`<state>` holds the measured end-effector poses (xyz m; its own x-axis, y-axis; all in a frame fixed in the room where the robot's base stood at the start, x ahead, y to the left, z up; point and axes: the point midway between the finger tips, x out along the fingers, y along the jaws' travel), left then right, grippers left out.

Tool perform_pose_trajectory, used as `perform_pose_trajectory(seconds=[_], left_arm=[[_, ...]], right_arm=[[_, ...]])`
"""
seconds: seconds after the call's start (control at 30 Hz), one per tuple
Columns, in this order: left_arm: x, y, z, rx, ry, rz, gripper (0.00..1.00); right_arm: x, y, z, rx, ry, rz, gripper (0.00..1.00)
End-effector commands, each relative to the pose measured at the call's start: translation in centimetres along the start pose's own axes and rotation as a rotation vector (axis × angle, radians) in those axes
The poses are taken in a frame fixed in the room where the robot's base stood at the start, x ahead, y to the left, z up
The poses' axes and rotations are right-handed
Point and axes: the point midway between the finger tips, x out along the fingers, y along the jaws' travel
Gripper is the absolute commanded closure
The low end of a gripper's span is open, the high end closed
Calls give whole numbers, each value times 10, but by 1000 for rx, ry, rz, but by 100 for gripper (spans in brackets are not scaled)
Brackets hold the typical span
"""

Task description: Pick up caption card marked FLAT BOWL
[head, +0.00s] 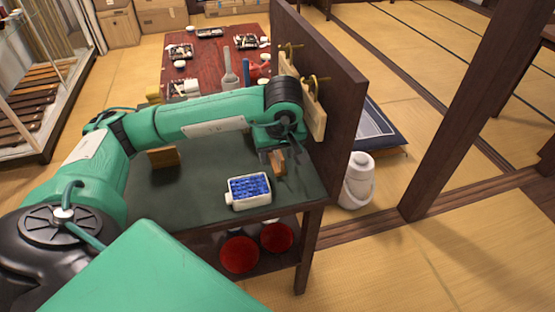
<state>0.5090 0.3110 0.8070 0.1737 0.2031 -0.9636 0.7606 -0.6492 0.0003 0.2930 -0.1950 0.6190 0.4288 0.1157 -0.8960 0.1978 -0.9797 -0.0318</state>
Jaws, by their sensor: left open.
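My left arm reaches across the green-topped table (190,200), and my left gripper (279,160) points down near its right end, beside the upright dark board. The gripper is open. A small tan card-like piece (279,169) stands at its fingertips, partly hidden by them; I cannot tell whether they touch it. Another tan piece (164,157) stands at the left part of the table, partly behind my arm. No marking can be read on either piece, so I cannot tell which is the FLAT BOWL card. My right gripper is not in view.
A white container with blue contents (249,188) sits near the table's front edge. The dark board (342,95) rises along the right side, with brass hooks (316,84). Red bowls (239,254) lie below. A white jug (357,180) stands on the floor.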

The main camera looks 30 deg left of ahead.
Motion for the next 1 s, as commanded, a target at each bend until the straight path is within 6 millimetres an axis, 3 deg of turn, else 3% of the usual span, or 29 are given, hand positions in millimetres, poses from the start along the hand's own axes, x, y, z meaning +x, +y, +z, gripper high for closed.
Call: perform_pose_trajectory(seconds=[0.13, 0.37, 0.63, 1.0], left_arm=[[12, 0, -2, 1, -1, -2, 47], [13, 0, -2, 1, 0, 0, 47], [13, 0, -1, 0, 0, 0, 95], [11, 0, -2, 0, 0, 0, 95]], right_arm=[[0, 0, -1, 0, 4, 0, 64], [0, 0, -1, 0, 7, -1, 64], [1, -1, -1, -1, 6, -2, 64], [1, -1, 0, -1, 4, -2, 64]])
